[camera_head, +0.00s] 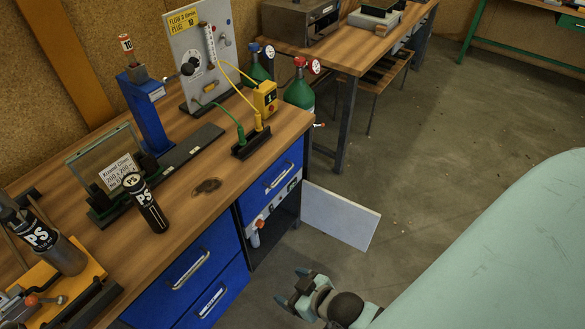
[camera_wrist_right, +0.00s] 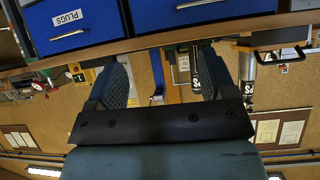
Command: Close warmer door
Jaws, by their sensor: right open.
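The warmer door (camera_head: 340,215) is a pale white panel that stands swung open from the warmer compartment (camera_head: 272,232), which sits under a blue drawer at the right end of the workbench. The compartment's dark inside shows, with an orange-and-white item at its front. My right gripper (camera_head: 291,287) is below and in front of the door in the head view, apart from it. In the right wrist view, its two fingers (camera_wrist_right: 167,82) are spread with nothing between them. The door is not seen in that view. My left gripper is not in view.
The wooden workbench (camera_head: 208,187) carries a glass plate in a stand (camera_head: 107,160), black PS canisters (camera_head: 146,203) and a gauge panel. Blue drawers (camera_head: 190,272) lie left of the compartment. Green gas bottles (camera_head: 300,92) stand behind. The floor beyond the door is clear.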

